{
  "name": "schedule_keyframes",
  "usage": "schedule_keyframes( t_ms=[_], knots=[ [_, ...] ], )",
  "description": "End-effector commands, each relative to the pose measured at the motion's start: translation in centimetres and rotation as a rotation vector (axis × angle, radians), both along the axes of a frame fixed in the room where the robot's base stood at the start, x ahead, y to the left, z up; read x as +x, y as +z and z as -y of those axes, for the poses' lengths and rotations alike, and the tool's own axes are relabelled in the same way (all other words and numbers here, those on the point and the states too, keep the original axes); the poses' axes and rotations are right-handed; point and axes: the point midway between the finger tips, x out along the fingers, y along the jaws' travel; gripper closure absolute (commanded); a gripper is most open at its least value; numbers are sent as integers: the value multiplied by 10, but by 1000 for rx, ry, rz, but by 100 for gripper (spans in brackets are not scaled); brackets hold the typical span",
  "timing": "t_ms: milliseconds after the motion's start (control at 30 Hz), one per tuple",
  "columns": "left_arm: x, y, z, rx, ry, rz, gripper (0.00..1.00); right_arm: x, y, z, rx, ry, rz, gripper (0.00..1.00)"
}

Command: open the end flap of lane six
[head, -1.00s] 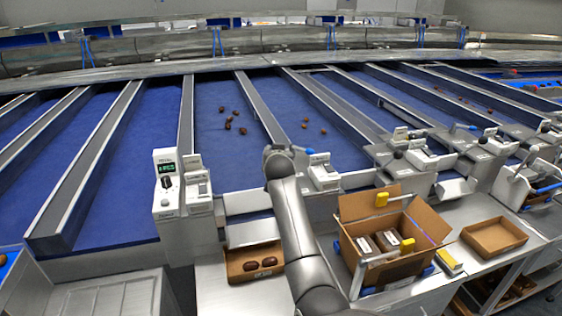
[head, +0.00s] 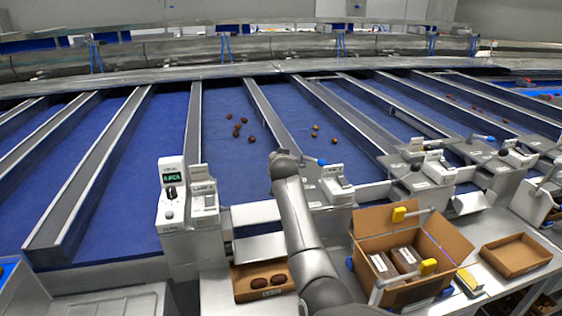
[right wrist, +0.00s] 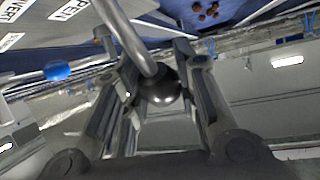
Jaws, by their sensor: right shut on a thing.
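My right arm reaches up from the bottom of the head view and hides its gripper there. In the right wrist view, my right gripper (right wrist: 155,68) is shut on the dark round knob (right wrist: 162,90) of a metal lever (right wrist: 128,35). In the head view, a blue-tipped lever (head: 322,162) stands beside a labelled control block (head: 336,186). A pale board (head: 252,213) crosses the lane end left of my arm. Lane numbers are too small to read. My left gripper is out of view.
Dates (head: 238,131) lie on the blue lane. A grey display unit (head: 172,202) stands left of my arm. Below the lane end is a shallow carton (head: 237,285) holding dates. An open cardboard box (head: 443,234) and an empty tray (head: 510,268) stand on the right.

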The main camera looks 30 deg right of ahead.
Motion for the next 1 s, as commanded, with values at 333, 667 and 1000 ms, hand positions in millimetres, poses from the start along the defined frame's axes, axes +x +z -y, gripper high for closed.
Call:
schedule_keyframes(
  t_ms=[333,667,1000],
  knots=[
    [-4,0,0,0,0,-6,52,1,6,1,-4,1,14,100],
    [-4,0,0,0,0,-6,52,1,3,0,-2,1,7,49],
    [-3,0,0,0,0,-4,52,-2,2,-2,-2,1,4,49]
  ],
)
